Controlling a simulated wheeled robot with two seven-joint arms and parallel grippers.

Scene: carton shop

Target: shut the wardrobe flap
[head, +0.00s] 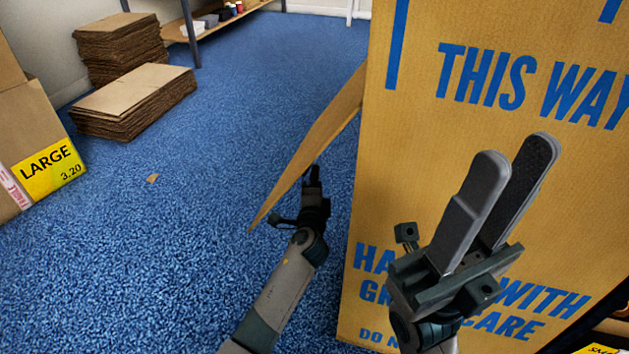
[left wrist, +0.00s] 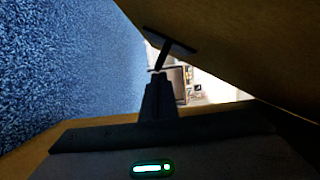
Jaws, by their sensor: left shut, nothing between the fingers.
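The wardrobe carton (head: 400,190) is a tall brown box with blue print, standing at the right of the head view. Its flap (head: 318,128) sticks out from the carton's left edge, standing open over the blue floor. My left gripper (head: 312,172) is shut and empty, close to the flap's lower edge; whether it touches the flap cannot be told. In the left wrist view, its dark fingers (left wrist: 160,92) point away under a shaded brown cardboard surface (left wrist: 245,50). My right gripper (head: 515,158) is in front of the carton's printed face, fingers slightly apart and empty.
Stacks of flat cardboard (head: 135,100) lie on the blue floor (head: 235,110) at the back left. A carton with a yellow LARGE label (head: 52,168) stands at the left edge. A shelf (head: 210,25) stands at the back.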

